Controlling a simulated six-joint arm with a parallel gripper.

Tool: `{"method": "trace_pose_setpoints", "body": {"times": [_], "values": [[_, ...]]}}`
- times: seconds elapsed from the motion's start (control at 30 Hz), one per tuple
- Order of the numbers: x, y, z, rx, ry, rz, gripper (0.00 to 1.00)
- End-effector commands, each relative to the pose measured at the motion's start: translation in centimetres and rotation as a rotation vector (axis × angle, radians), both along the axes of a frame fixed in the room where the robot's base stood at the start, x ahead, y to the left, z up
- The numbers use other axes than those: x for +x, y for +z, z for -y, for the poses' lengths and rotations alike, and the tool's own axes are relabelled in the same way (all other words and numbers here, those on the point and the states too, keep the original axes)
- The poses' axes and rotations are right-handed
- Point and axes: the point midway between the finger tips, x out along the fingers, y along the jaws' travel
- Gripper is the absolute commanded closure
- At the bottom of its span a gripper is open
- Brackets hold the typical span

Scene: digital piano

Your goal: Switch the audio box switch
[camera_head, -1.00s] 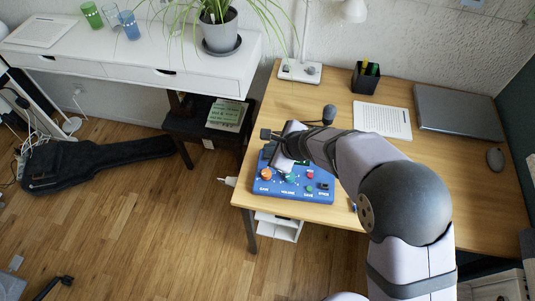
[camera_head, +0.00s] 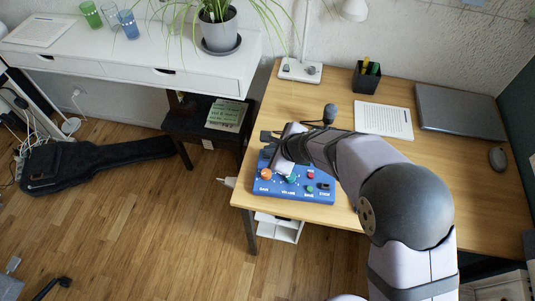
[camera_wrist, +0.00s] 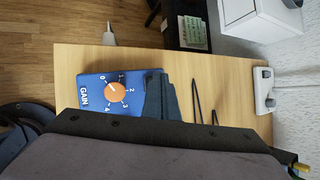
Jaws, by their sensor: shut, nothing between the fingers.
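The blue audio box (camera_head: 290,190) lies on the wooden desk near its front left corner. It has an orange GAIN knob (camera_head: 265,174), a green knob (camera_head: 292,178), a red control (camera_head: 310,174) and a small black switch (camera_head: 323,186) at its right end. In the wrist view the orange knob (camera_wrist: 117,92) and the box's GAIN end show; the switch is hidden there. My gripper (camera_wrist: 160,95) is shut and empty, over the box to the right of the orange knob in that view. In the head view my wrist covers the back of the box; contact cannot be told.
The wooden desk (camera_head: 280,110) also holds a pen cup (camera_head: 366,78), a sheet of paper (camera_head: 383,120), a closed laptop (camera_head: 460,112) and a mouse (camera_head: 497,158). Desk around the box's right side is clear.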

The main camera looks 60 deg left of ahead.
Motion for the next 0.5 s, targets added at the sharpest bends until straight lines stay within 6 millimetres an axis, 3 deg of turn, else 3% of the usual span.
{"method": "trace_pose_setpoints", "body": {"times": [0.5], "values": [[-0.07, -0.63, 0.09, 0.000, 0.000, 0.000, 1.00]]}}
